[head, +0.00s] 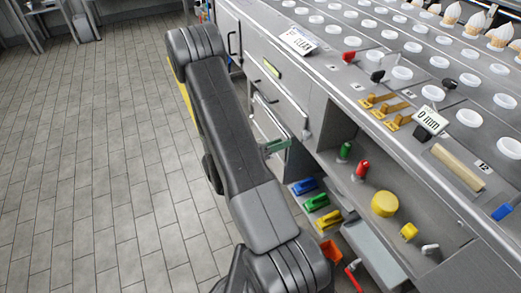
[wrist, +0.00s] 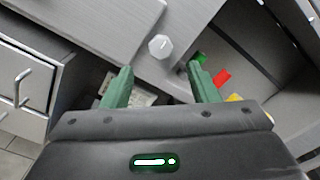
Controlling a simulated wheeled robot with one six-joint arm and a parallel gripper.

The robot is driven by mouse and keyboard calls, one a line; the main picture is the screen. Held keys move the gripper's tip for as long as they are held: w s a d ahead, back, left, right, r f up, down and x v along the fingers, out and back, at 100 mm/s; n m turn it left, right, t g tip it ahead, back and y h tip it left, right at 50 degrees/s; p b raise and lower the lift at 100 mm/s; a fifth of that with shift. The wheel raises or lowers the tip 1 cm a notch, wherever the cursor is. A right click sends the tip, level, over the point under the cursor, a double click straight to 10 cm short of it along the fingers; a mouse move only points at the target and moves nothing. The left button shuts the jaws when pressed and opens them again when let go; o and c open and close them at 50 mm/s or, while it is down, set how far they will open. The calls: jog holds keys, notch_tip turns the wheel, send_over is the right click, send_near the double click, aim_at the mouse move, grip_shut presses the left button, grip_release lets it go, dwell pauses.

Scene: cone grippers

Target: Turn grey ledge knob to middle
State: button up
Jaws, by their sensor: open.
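A pale grey faceted knob (wrist: 160,46) sits on a grey panel in the wrist view, just beyond and between my fingertips. A thin line on its face appears to point up in that view. What looks like the same knob (head: 306,134) shows small in the head view, at the panel edge left of the open shelf. My gripper (wrist: 159,68) has green fingers spread apart, one on each side of the knob's line, with nothing between them. In the head view my gripper (head: 276,146) is beside the cabinet front, close to the knob; contact is not visible.
An open shelf right of the knob holds a green knob (head: 345,150), a red knob (head: 362,168) and a yellow cylinder (head: 384,203). Coloured clips (head: 315,202) lie below. A drawer handle (wrist: 22,86) juts out at left. The tiled floor (head: 95,150) is clear.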

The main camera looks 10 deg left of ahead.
aim_at(303, 136)
jog(key=v, duration=0.6)
jog(key=shift+a, duration=0.15)
jog(key=shift+s, duration=0.15)
jog(key=shift+x, duration=6.9)
